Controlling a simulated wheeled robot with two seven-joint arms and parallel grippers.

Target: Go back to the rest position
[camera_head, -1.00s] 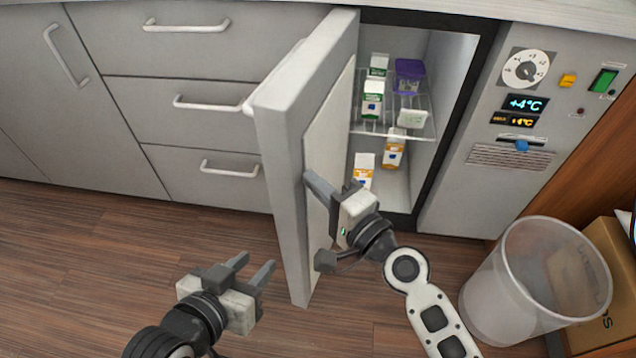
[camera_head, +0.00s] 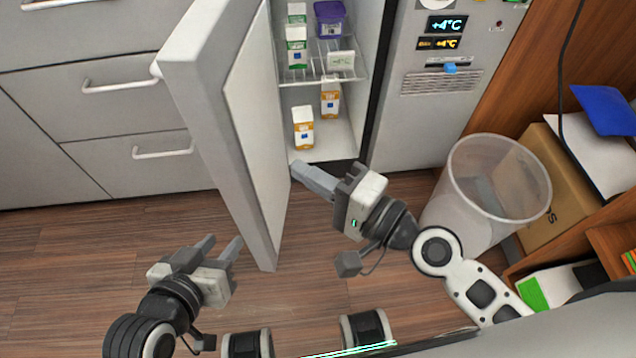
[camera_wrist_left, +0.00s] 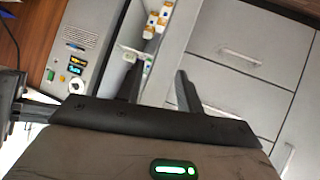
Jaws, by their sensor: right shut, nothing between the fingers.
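My left gripper (camera_head: 218,250) is in the lower left of the head view, above the wooden floor. Its two fingers are apart with nothing between them. The fingers also show in the left wrist view (camera_wrist_left: 158,85), spread apart and empty. My right gripper (camera_head: 318,182) is near the middle of the head view, in front of the open fridge, to the right of the fridge door (camera_head: 232,130). Its fingers are together and hold nothing. It looks apart from the door.
The fridge (camera_head: 385,80) holds several cartons and a purple-lidded container (camera_head: 329,18). A translucent bin (camera_head: 490,190) and a cardboard box (camera_head: 545,175) stand at right. Drawers (camera_head: 120,125) line the left. Floor between door and left drawers is clear.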

